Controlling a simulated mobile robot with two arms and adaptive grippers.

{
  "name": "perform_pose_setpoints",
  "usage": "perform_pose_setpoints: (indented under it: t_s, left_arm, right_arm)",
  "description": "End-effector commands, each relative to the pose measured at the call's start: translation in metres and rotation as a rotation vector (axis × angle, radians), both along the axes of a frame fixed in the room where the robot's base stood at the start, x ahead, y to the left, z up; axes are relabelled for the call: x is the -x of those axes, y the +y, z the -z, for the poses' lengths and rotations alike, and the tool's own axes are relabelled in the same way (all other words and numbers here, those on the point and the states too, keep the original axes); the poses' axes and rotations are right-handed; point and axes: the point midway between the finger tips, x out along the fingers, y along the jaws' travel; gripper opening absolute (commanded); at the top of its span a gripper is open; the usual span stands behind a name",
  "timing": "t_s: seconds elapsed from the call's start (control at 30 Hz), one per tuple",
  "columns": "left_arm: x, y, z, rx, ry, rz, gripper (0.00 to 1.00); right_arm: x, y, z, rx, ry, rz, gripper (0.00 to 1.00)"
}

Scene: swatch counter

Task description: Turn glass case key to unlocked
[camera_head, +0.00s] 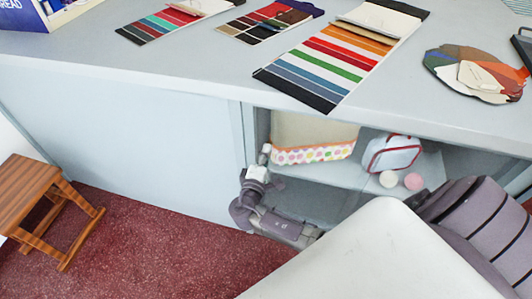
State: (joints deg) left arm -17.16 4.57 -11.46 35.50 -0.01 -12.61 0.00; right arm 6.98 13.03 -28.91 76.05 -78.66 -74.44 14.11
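No glass case key can be made out in the head view. My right gripper (265,152) shows small, pointing up in front of the counter, beside the left edge of the open shelf compartment. Its fingertips are too small to tell whether they are open or shut, or whether they touch anything. My arm's wrist sits just below it, low in front of the compartment. My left gripper is out of view.
The grey counter (210,62) carries striped swatch cards (345,52) and a fan of colour samples (478,75). The compartment holds a beige dotted-trim box (312,137), a white-and-red case (393,153) and two balls (413,181). A wooden stool (28,190) stands left on red floor.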

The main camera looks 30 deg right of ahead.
Motion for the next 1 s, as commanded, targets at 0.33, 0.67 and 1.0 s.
perform_pose_setpoints:
  t_s: [0.33, 0.67, 1.0]
  left_arm:
    - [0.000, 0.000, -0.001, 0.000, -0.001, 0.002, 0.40]
    - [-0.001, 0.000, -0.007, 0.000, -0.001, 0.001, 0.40]
    - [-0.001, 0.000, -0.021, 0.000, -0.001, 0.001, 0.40]
  right_arm:
    - [0.000, 0.000, 0.000, 0.003, 0.005, 0.000, 0.00]
    - [0.000, 0.001, -0.001, 0.086, 0.102, 0.000, 0.00]
    - [0.000, 0.001, -0.002, 0.280, 0.330, -0.001, 0.00]
